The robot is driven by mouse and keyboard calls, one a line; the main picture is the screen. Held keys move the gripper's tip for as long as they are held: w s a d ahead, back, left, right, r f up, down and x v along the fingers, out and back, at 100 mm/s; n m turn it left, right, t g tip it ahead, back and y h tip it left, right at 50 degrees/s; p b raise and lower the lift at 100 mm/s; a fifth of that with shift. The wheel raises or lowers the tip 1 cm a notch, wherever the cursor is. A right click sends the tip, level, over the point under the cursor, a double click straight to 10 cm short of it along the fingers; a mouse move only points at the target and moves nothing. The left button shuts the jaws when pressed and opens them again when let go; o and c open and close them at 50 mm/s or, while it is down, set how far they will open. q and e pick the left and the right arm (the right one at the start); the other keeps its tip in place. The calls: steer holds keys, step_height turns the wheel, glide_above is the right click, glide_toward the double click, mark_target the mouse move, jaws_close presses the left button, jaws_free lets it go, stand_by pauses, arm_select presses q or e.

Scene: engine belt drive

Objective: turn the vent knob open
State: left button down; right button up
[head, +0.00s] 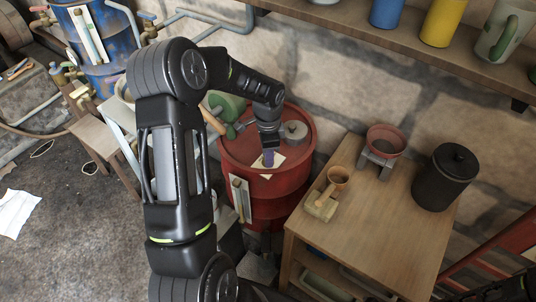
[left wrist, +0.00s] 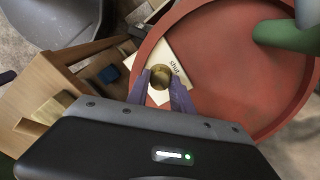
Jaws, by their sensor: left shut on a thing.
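The vent knob (left wrist: 160,77) is a small brass-coloured round knob on top of the red drum (left wrist: 225,75). A pale card (left wrist: 177,62) around it carries the word "shut", upper right of the knob in the left wrist view. My left gripper (left wrist: 162,88) has its purple fingers shut on the knob, one on each side. In the head view my left gripper (head: 268,158) points down onto the lid of the red drum (head: 235,150), over the pale card (head: 262,171); the knob is hidden there. My right gripper is not in view.
A grey round cap (head: 294,131) and a green piece (head: 228,105) are on or by the drum near my gripper. A shelf hangs above.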

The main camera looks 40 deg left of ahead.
arm_select(q)
steer(key=c, duration=1.1)
jaws_free()
step_height(320, 180, up, 8)
steer(key=shift+f+b, duration=0.1)
steer(key=shift+b, duration=0.3)
